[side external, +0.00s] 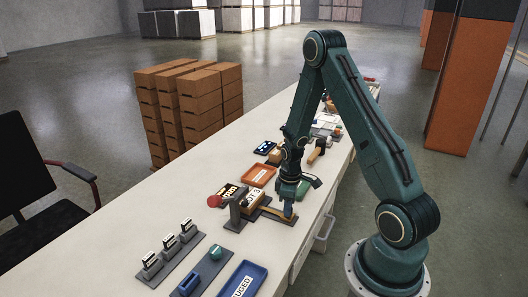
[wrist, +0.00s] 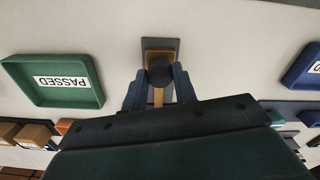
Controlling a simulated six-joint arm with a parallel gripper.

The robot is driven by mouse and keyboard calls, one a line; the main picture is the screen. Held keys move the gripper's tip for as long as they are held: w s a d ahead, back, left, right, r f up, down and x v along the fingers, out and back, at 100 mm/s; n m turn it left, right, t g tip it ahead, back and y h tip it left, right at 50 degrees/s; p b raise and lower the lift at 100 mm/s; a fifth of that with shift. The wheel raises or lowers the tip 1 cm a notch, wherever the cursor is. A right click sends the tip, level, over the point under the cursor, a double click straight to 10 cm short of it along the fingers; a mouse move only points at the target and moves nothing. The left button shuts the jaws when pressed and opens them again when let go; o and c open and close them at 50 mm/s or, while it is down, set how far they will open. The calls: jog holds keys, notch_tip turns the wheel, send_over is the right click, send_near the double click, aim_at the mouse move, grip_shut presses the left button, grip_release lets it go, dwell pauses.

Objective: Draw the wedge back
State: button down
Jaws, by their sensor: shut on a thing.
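The wedge appears to be a long tan strip (side external: 279,214) on a dark base at the near edge of the bench; my gripper covers part of it in the side view. In the wrist view, a tan strip (wrist: 158,97) runs between my fingers, with a dark round knob (wrist: 160,73) over it. My gripper (side external: 286,203) is low over the strip, with its fingers closed on both sides of the knob. A brick with a white label (side external: 263,198) stands beside a grey upright post (side external: 236,213), left of my gripper. Whether the wedge touches the brick cannot be seen.
A green tray marked PASSED (wrist: 62,80) and a blue tray (wrist: 308,68) flank my gripper in the wrist view. An orange tray (side external: 258,176) lies behind the brick; a red button (side external: 213,201) is left. A blue tray (side external: 243,281) lies in front.

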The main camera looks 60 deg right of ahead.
jog(key=shift+s, duration=0.25)
jog(key=c, duration=1.1)
grip_release()
jog(key=shift+w+r, duration=0.1)
jog(key=shift+r, duration=0.1)
jog(key=shift+r, duration=0.55)
notch_tip(320, 180, up, 12)
jog(key=shift+r, duration=0.15)
jog(key=shift+r, duration=0.1)
